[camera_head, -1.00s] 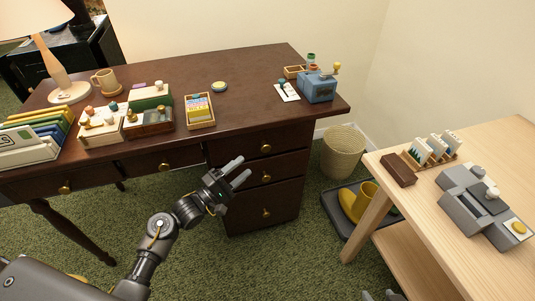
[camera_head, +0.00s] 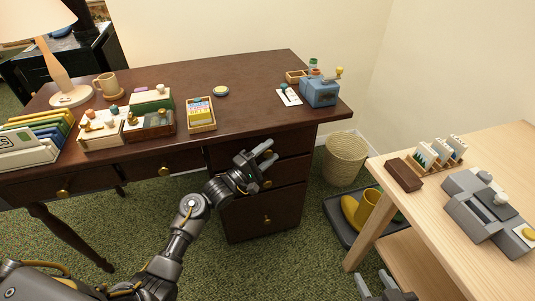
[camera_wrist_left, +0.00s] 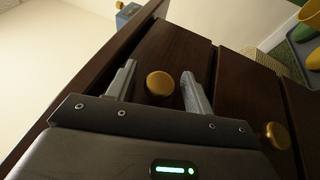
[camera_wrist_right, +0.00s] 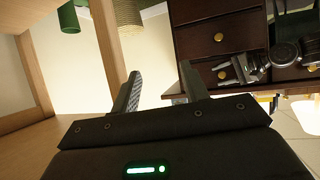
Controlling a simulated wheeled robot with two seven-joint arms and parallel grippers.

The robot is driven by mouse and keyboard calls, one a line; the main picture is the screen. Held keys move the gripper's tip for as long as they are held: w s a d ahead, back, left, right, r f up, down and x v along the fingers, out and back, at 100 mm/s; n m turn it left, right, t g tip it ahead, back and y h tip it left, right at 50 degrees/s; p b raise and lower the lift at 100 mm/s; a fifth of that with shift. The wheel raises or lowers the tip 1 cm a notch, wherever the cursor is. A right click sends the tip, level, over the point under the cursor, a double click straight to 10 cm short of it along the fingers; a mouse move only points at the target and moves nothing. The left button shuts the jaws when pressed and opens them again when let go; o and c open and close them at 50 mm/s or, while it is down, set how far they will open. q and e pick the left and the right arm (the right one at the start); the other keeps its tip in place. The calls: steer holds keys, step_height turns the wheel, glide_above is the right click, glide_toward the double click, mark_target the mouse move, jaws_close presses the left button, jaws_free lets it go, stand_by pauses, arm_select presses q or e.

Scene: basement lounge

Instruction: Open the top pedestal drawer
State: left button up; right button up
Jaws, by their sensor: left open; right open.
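The dark wood pedestal has three stacked drawers under the right side of the desk (camera_head: 250,80). The top drawer (camera_head: 296,141) is closed; its round brass knob is hidden behind my left gripper (camera_head: 269,151) in the head view. In the left wrist view, that brass knob (camera_wrist_left: 160,83) sits between the spread fingers of my left gripper (camera_wrist_left: 158,72), close to the drawer front. My left gripper is open and not closed on it. My right gripper (camera_head: 374,277) is open and empty, low beside the light wood table; it also shows in the right wrist view (camera_wrist_right: 160,75).
The middle knob (camera_head: 268,184) and bottom knob (camera_head: 267,218) are lower on the pedestal. A wicker basket (camera_head: 345,158) and a tray (camera_head: 341,222) with yellow boots stand to its right. The light wood table (camera_head: 410,204) is at the right. Green carpet is clear before the drawers.

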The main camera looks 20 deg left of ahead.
arm_select(q)
jaws_close()
steer(key=shift+s, duration=0.1)
